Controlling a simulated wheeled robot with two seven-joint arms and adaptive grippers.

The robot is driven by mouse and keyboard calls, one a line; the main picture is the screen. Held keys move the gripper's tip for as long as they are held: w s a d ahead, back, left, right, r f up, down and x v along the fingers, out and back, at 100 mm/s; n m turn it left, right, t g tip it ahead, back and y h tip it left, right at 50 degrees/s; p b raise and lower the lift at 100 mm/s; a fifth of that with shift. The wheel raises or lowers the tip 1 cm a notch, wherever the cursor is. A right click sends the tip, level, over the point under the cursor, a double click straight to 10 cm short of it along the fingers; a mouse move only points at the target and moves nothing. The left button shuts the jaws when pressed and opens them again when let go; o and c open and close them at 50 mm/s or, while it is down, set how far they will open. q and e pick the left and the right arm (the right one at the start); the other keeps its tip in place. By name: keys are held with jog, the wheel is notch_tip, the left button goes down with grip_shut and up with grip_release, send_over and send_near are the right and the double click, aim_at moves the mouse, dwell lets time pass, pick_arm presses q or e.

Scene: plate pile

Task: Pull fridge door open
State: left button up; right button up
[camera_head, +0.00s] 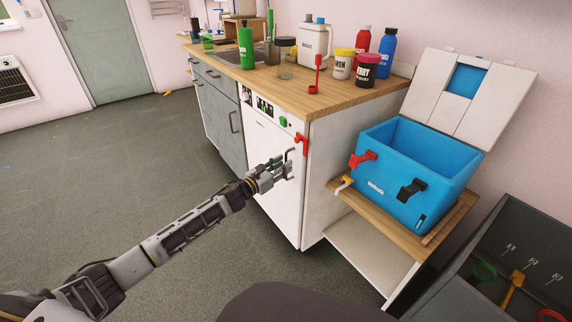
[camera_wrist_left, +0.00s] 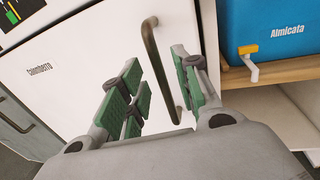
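The white fridge door (camera_head: 268,180) is closed under the counter, and it fills much of the left wrist view (camera_wrist_left: 75,75). Its dark metal bar handle (camera_head: 289,156) also shows in the left wrist view (camera_wrist_left: 152,48). A red latch (camera_head: 301,145) sits at the door's upper right corner. My left gripper (camera_head: 284,167) is at the handle. In the left wrist view its green-padded fingers (camera_wrist_left: 162,72) are apart, with the handle between them and gaps showing on both sides. My right gripper is in neither view.
A blue cooler box (camera_head: 440,160) with its lid raised stands on a wooden shelf (camera_head: 385,222) right of the fridge. Bottles and jars stand on the wooden counter (camera_head: 285,95). A dark bin (camera_head: 480,225) is at lower right. The floor (camera_head: 130,165) at left is clear.

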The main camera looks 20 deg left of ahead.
pick_arm(q)
jog(key=shift+x, duration=1.1)
grip_shut()
